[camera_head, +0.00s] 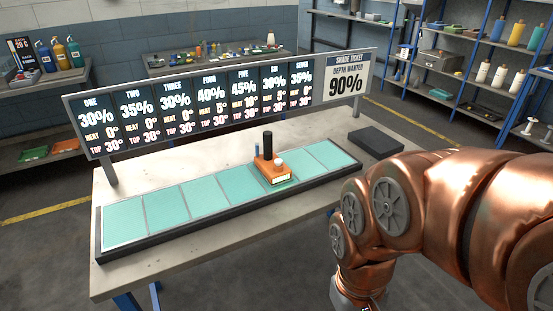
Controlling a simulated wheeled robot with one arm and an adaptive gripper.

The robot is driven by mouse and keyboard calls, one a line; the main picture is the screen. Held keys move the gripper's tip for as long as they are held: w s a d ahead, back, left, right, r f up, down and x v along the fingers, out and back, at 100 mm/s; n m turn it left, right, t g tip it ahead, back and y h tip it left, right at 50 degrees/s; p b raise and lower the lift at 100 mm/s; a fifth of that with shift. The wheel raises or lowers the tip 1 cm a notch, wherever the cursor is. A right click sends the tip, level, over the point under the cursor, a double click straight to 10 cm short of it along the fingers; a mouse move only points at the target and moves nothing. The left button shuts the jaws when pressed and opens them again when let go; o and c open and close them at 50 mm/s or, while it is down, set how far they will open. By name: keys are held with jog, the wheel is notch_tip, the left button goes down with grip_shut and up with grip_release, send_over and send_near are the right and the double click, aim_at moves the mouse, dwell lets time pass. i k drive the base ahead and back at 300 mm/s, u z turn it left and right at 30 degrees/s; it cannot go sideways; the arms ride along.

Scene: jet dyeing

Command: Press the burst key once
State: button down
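A small orange block (272,169) stands on the strip of teal panels (205,195), on the third panel from the right. It carries an upright black cylinder (267,144), a round pale knob (279,161) and a light plate on its front. No lettering is readable on it, so I cannot tell which part is the burst key. A display board behind the strip (190,104) shows columns ONE to SEVEN with percent, heat and top values. The shade ticket (346,80) reads depth wanted 90%. My copper arm fills the lower right, apart from the block. My gripper is outside the picture.
The strip lies in a dark frame on a grey table (140,271). A dark flat box (377,141) sits at the table's right end. Blue shelves (470,75) with bottles stand at the back right, and benches with bottles at the back left.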

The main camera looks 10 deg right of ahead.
aim_at(278, 161)
jog(key=k, duration=1.35)
jog(key=u, duration=0.45)
jog(key=i, duration=0.45)
jog(key=u, duration=1.25)
jog(key=i, duration=1.55)
jog(key=z, duration=1.1)
jog(key=i, duration=0.6)
jog(key=z, duration=0.65)
